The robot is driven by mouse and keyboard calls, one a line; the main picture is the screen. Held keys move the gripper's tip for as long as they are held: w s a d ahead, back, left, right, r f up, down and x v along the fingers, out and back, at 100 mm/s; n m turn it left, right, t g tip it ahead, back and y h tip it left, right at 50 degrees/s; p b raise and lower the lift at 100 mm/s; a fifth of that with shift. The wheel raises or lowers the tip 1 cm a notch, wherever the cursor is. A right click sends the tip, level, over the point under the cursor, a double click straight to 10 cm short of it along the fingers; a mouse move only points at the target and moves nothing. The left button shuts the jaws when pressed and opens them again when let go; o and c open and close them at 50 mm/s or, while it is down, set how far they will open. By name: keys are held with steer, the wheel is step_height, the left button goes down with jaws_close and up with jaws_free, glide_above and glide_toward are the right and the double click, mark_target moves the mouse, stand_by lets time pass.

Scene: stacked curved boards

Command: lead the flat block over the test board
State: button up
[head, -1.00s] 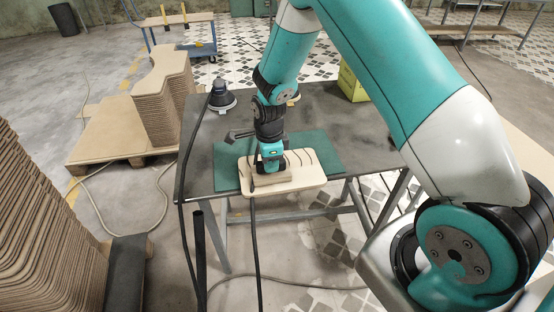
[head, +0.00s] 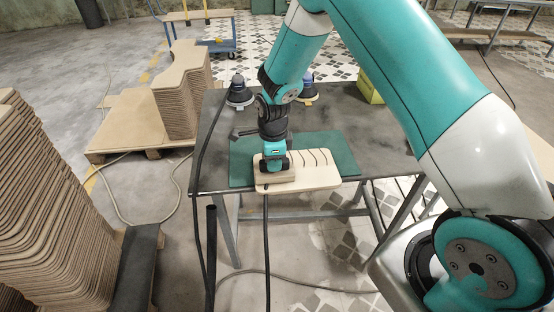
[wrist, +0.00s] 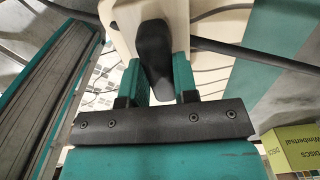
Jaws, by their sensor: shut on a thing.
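The test board (head: 318,172) is a pale, rounded wooden board with several dark curved slots, lying on a green mat (head: 345,148) at the table's front edge. The flat block (head: 276,177) is a light brown slab on the left end of the board. My gripper (head: 274,163) is above the block, shut on its dark upper part. In the wrist view my gripper (wrist: 158,72) has its two green fingers on either side of a black rounded grip (wrist: 155,42), with pale wood behind it. The block's underside is hidden.
A yellow-green box (head: 368,92) is at the back right, and a dark hose (head: 266,230) hangs over the front edge. Stacked curved boards (head: 182,90) stand on a pallet at left.

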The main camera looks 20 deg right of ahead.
mark_target(262, 161)
steer(key=shift+w+a+f, duration=0.1)
steer(key=shift+w+a, duration=0.2)
steer(key=shift+a, duration=0.45)
steer(key=shift+w+a, duration=0.25)
steer(key=shift+a, duration=0.5)
steer(key=shift+r+p, duration=0.3)
steer(key=shift+r, duration=0.45)
steer(key=shift+r+p, duration=2.15)
steer(key=shift+r, duration=0.95)
steer(key=shift+w, duration=0.1)
